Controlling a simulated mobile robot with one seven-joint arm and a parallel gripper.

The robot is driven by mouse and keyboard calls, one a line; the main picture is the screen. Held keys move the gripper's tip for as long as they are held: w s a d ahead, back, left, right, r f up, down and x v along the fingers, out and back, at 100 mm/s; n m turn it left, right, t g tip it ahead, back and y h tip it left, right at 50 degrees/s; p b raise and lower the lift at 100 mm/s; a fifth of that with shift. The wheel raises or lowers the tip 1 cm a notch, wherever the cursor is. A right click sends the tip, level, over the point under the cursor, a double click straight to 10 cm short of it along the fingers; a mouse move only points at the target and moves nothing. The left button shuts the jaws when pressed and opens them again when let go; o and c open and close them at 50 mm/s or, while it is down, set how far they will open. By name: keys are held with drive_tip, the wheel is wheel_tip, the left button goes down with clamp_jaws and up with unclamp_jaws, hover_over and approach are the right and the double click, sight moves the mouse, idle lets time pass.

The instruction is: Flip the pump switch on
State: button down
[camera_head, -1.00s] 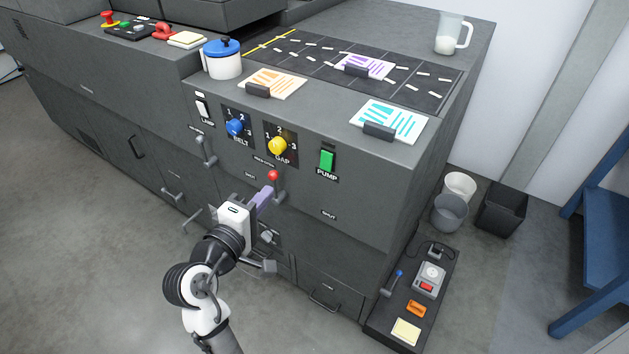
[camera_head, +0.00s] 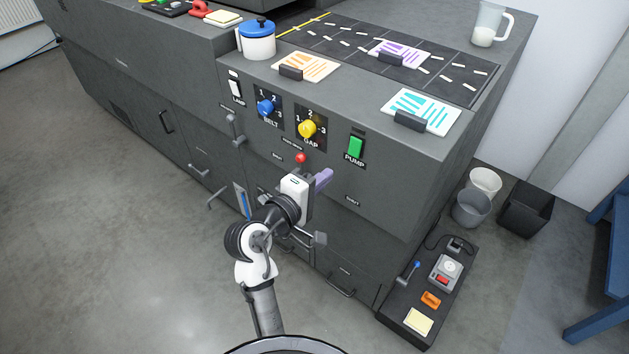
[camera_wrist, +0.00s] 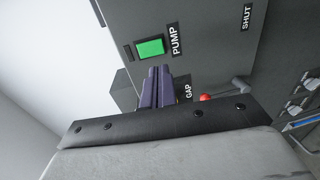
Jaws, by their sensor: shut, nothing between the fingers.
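The pump switch (camera_head: 355,147) is a green rocker in a dark frame on the machine's front panel, above its PUMP label (camera_head: 354,160). It also shows in the wrist view (camera_wrist: 151,47), just beyond the fingertips. My gripper (camera_head: 325,178) has purple fingers and is below and left of the switch in the head view. In the wrist view its fingers (camera_wrist: 156,75) are together and empty, pointing toward the panel. I see no contact between the fingers and the switch. Which way the rocker is tipped is too small to tell.
Left of the switch are a yellow GAP knob (camera_head: 308,128), a blue BELT knob (camera_head: 266,107) and a white LAMP switch (camera_head: 235,87). A red-knobbed lever (camera_head: 301,158) is close to my gripper. A low platform (camera_head: 394,309) with small items stands at the lower right.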

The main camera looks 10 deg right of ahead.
sight(353, 154)
drive_tip(key=p+x, duration=0.1)
drive_tip(key=x, duration=0.6)
drive_tip(key=shift+w+d+r+p, duration=0.1)
drive_tip(key=shift+w+d+p, duration=0.15)
drive_tip(key=shift+p, duration=0.15)
drive_tip(key=shift+w+d, duration=0.25)
drive_tip(key=shift+d, duration=0.15)
drive_tip(key=shift+w+d+f+b, duration=0.1)
drive_tip(key=shift+d+f+b, duration=0.05)
drive_tip(key=shift+f+b, duration=0.45)
drive_tip(key=shift+r, duration=0.4)
drive_tip(key=shift+f, duration=0.1)
